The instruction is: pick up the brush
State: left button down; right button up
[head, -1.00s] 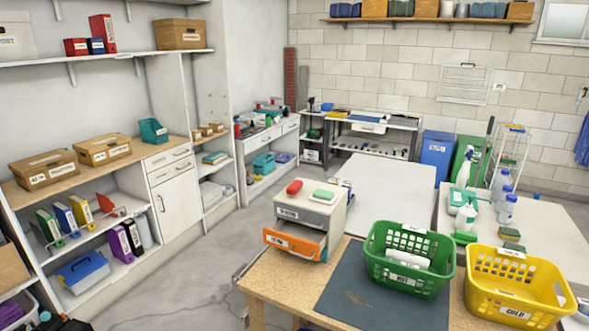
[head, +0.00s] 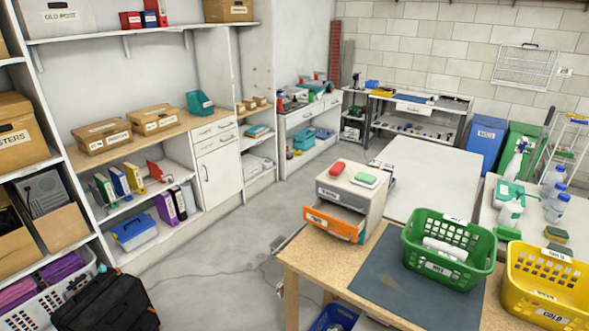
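I cannot clearly make out a brush. A small red rounded item (head: 337,168) lies on top of the small drawer unit (head: 378,204), and a green and white block (head: 365,180) lies beside it. They are too small to tell whether either is a brush. The unit's orange-fronted lower drawer (head: 334,222) is pulled open, and its contents are not clear. Neither of my grippers shows in the head view.
The wooden table (head: 309,262) carries a dark mat (head: 398,282), a green basket (head: 479,258) and a yellow basket (head: 552,280). A blue bin (head: 322,322) sits low by the table. A black bag (head: 108,310) lies at lower left. Grey floor (head: 225,262) is open between shelves and table.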

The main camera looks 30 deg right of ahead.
aim_at(336, 171)
jog(key=i, duration=3)
jog(key=z, duration=0.75)
jog(key=i, duration=0.65)
